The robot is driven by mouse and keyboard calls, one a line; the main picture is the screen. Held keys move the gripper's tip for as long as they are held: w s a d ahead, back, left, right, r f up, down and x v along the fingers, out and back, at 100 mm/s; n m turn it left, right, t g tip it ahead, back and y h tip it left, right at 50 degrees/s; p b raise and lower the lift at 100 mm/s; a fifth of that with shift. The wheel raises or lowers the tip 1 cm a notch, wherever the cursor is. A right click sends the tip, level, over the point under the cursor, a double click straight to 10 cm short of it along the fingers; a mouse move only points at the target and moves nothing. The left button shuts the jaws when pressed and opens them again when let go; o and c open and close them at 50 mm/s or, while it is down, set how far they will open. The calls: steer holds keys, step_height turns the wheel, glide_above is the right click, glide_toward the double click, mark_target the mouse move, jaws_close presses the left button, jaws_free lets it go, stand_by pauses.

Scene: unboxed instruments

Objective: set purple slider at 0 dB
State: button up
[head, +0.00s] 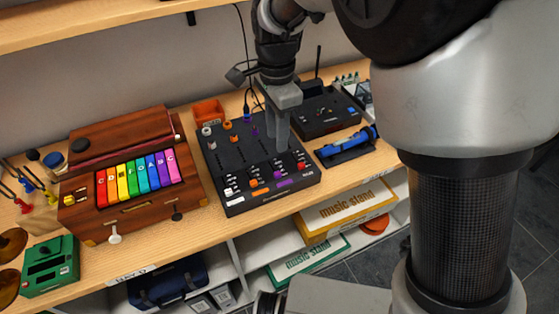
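The black mixer (238,160) lies on the wooden shelf, with a row of slider caps near its front edge. The purple slider cap (278,174) is in that row, between an orange cap (253,183) and a red cap (301,165). A purple label strip (284,184) lies just in front of it. The scale marks are too small to read. My gripper (277,143) points down over the mixer's right half, behind the purple cap and apart from it. Its two grey fingers look slightly apart with nothing visible between them. They hide part of the mixer's panel.
A wooden box with coloured keys (138,178) stands left of the mixer. A blue instrument on a black stand (345,145) and a black box (325,112) are to the right. An orange bin (208,111) stands behind. Upright knobs rise from the mixer's back.

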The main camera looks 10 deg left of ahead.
mark_target(278, 173)
step_height(278, 173, down, 12)
steer(key=shift+f, duration=0.2)
jaws_close()
